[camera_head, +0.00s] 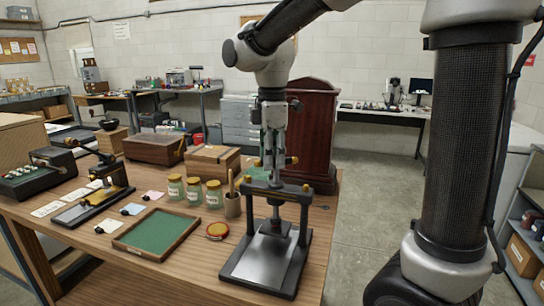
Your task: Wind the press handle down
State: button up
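A small black screw press (297,230) stands on the wooden bench near its right end, with a bare grey metal plate (262,258) on its base. Yellow knobs show on both ends of its upper crossbar and of a short bar above it, which looks like the press handle (290,161). My gripper (273,160) points straight down over the press, its fingers at the height of the handle's middle. The fingers are small and overlap the spindle, so I cannot tell whether they are open, shut or touching the handle.
Left of the press are a round red-rimmed tin (217,231), a green-lined tray (158,232), several labelled jars (193,189) and a brush pot (232,206). Wooden boxes (213,160) stand behind. A dark red cabinet (312,125) rises behind the press. The floor (362,190) to the right is clear.

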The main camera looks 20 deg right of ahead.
grip_shut()
jog(key=shift+m, duration=0.4)
jog(key=m, duration=0.3)
jog(key=shift+w, duration=0.2)
jog(key=m, duration=0.3)
jog(key=shift+w+d+m, duration=0.15)
jog(key=shift+m, duration=0.15)
jog(key=m, duration=0.6)
jog(key=shift+w+d+m, duration=0.2)
jog(key=shift+d+m, duration=0.05)
jog(key=shift+m, duration=0.05)
jog(key=shift+r, duration=0.1)
jog(key=shift+o, duration=0.7)
grip_release()
